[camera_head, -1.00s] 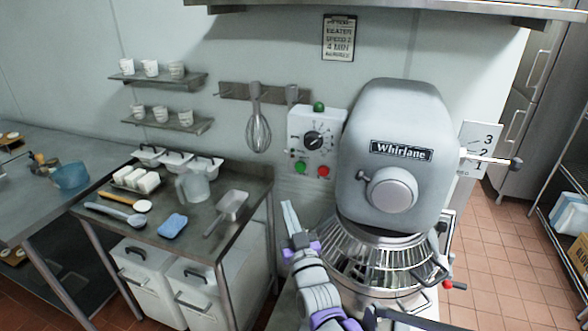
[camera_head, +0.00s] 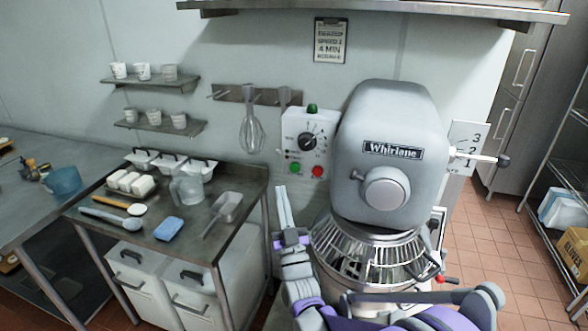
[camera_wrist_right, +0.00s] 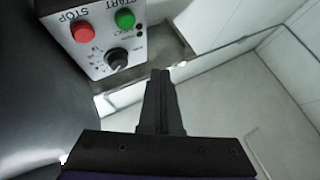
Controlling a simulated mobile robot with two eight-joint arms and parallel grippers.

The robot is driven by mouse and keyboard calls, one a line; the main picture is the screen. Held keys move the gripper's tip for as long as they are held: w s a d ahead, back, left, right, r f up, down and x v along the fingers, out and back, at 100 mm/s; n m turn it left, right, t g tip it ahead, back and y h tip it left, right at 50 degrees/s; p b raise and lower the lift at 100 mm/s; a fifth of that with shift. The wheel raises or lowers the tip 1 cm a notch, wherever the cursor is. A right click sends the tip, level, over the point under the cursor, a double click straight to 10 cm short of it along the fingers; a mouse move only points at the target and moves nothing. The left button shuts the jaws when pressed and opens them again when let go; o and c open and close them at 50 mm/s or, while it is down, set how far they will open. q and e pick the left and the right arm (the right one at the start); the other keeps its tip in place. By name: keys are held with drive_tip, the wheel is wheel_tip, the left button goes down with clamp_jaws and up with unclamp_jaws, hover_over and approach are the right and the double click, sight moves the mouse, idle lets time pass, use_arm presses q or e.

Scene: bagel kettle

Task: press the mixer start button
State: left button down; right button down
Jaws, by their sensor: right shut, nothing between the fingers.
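The mixer (camera_head: 400,150) is a large grey machine labelled Whirlane. A white control box (camera_head: 304,152) at its left carries a green start button (camera_head: 294,168), a red stop button (camera_head: 317,171) and a black dial (camera_head: 307,142). In the right wrist view the labels START and STOP appear upside down beside the green start button (camera_wrist_right: 125,18) and red stop button (camera_wrist_right: 83,32). My right gripper (camera_head: 281,190) is shut and empty, its fingers pointing up just below the control box, apart from the start button. In the wrist view its fingertips (camera_wrist_right: 160,75) show below the box. My left gripper is out of view.
The mixer's wire bowl guard (camera_head: 365,255) is close to the right of my right gripper. A steel side table (camera_head: 235,235) with a jug, tubs and a blue sponge stands to the left. A whisk (camera_head: 252,132) hangs on the wall left of the box.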

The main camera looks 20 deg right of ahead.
sight(295, 168)
drive_tip(key=w+d, duration=0.4)
drive_tip(key=w, duration=0.2)
drive_tip(key=shift+p, duration=0.3)
drive_tip(key=shift+w+d, duration=0.1)
drive_tip(key=shift+w, duration=0.1)
idle(1.6)
drive_tip(key=shift+w+d, duration=0.2)
drive_tip(key=shift+w, duration=0.05)
